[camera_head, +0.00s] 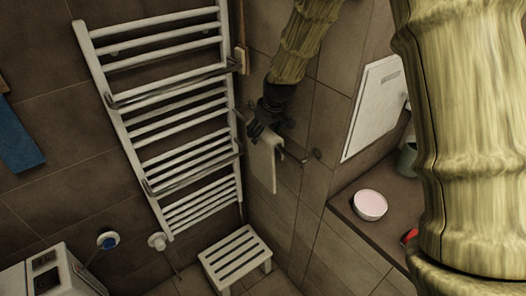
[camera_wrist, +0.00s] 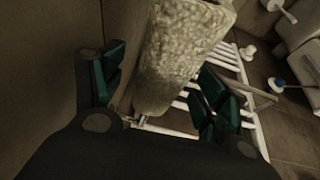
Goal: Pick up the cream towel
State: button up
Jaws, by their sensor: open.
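The cream towel (camera_head: 263,160) hangs on the tiled wall to the right of the white radiator in the head view. A small metal bar end shows beside it. My gripper (camera_head: 268,128) is at the towel's upper part. In the wrist view the towel (camera_wrist: 178,55) looks large and textured and lies between the two green-padded fingers of my gripper (camera_wrist: 160,90). The fingers are open, with space between them and the towel. The head view does not show the fingertips clearly, since my dark gripper covers part of the towel's top.
A white towel radiator (camera_head: 170,125) with metal rails stands just left of the towel. A white slatted stool (camera_head: 235,256) is on the floor below. A ledge at right holds a pinkish-white round container (camera_head: 370,205). A white panel (camera_head: 374,108) is on the right wall.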

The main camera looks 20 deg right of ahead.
aim_at(262, 155)
jog(key=p+x, duration=0.1)
jog(key=x, duration=0.1)
jog(key=shift+w+a+f, duration=0.1)
jog(key=shift+a+f, duration=0.05)
jog(key=shift+f, duration=0.1)
jog(key=shift+w+f, duration=0.15)
jog(key=shift+f, duration=0.4)
jog(key=shift+f, duration=0.25)
dwell(0.3)
jog(key=c, duration=1.5)
